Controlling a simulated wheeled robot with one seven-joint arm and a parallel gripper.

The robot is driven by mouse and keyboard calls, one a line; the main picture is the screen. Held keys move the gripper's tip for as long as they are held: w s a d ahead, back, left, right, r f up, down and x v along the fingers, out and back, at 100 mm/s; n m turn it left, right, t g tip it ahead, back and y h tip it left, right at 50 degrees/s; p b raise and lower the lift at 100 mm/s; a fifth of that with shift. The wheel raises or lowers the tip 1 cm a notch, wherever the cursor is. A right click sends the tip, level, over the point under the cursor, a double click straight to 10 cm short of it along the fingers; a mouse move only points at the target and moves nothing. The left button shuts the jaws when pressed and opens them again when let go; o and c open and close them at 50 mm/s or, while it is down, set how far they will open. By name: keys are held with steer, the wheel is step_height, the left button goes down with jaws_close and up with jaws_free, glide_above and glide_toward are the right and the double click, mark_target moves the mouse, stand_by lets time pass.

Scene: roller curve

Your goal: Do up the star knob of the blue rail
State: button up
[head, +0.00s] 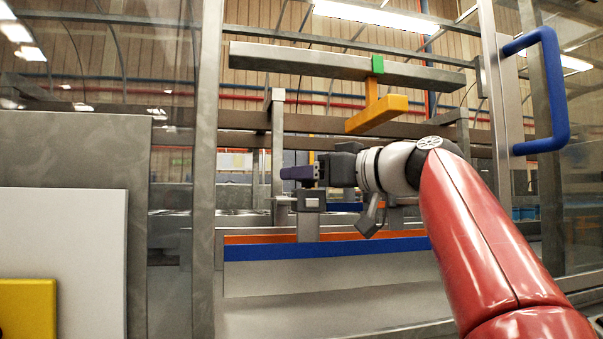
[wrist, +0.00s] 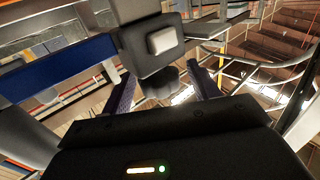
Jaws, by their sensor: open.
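The blue rail (head: 330,247) runs across the lower middle of the head view. It also shows as a blue bar at the left of the wrist view (wrist: 58,72). A grey clamp block (head: 309,201) stands on a post at the rail. In the wrist view the block (wrist: 150,55) has a pale square on its face. The dark lobed star knob (wrist: 160,84) sticks out below it. My gripper (head: 292,173) is open at the block, with its two fingers either side of the knob, apparently apart from it. The knob is hidden in the head view.
An orange rail (head: 270,238) runs just behind the blue one. A yellow arm (head: 377,115) hangs from an overhead beam (head: 300,60) above my wrist. A metal upright (head: 205,200) stands to the left, and a door with a blue handle (head: 553,90) to the right.

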steer(key=shift+x, duration=1.15)
steer(key=c, duration=1)
steer(key=shift+o, duration=0.2)
